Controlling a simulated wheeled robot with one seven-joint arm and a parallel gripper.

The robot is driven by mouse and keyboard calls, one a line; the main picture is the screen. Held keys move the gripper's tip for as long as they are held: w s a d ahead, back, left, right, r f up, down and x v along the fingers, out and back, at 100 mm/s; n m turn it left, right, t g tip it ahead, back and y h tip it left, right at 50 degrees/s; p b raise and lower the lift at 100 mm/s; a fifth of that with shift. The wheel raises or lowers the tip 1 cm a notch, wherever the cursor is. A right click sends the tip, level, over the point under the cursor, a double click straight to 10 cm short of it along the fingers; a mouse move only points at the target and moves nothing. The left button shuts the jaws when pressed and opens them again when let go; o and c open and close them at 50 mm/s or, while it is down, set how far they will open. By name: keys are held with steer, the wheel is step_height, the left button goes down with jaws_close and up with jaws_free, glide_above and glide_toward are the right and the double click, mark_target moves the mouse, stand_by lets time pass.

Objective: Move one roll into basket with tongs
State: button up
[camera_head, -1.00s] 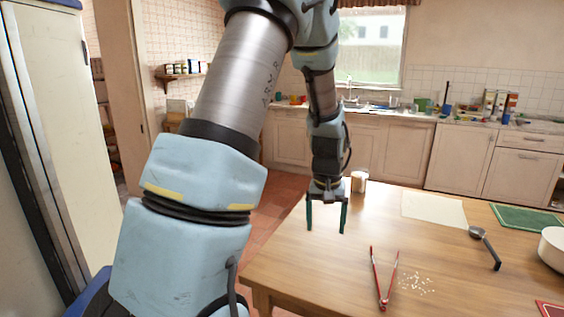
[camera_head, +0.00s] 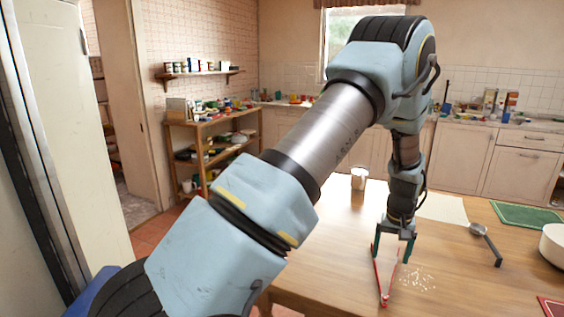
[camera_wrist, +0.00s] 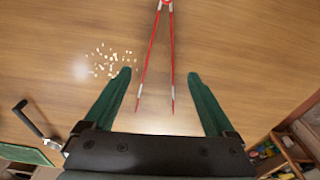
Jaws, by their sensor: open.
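Red tongs (camera_head: 384,285) lie on the wooden table near its front edge. In the wrist view the tongs (camera_wrist: 149,62) point their two tips toward me, with the hinge end at the top edge. My gripper (camera_head: 391,258) is open above the tongs, and both its green fingers show in the wrist view (camera_wrist: 160,80). The tong arms lie between the fingers in that view, with a gap on each side. Whether the fingers touch the table is unclear. No roll or basket can be made out.
White crumbs (camera_head: 418,279) lie just right of the tongs. A black-handled ladle (camera_head: 487,243), a white bowl (camera_head: 553,245) and a green mat (camera_head: 526,216) are at the right. A pale sheet (camera_head: 440,207) and a can (camera_head: 359,179) are farther back. The table's left part is bare.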

mark_target(384, 281)
steer(key=f+b, duration=0.1)
steer(key=f, duration=0.2)
steer(key=f+b, duration=0.2)
steer(key=f, duration=0.1)
steer(key=w+f+b, duration=0.1)
steer(key=f+b, duration=0.1)
steer(key=f, duration=0.1)
steer(key=shift+d, duration=0.15)
steer(key=shift+r, duration=0.1)
steer(key=shift+c, duration=0.2)
steer(key=c, duration=0.7)
steer(key=shift+o, duration=0.2)
step_height(384, 281, up, 12)
steer(key=p, duration=0.7)
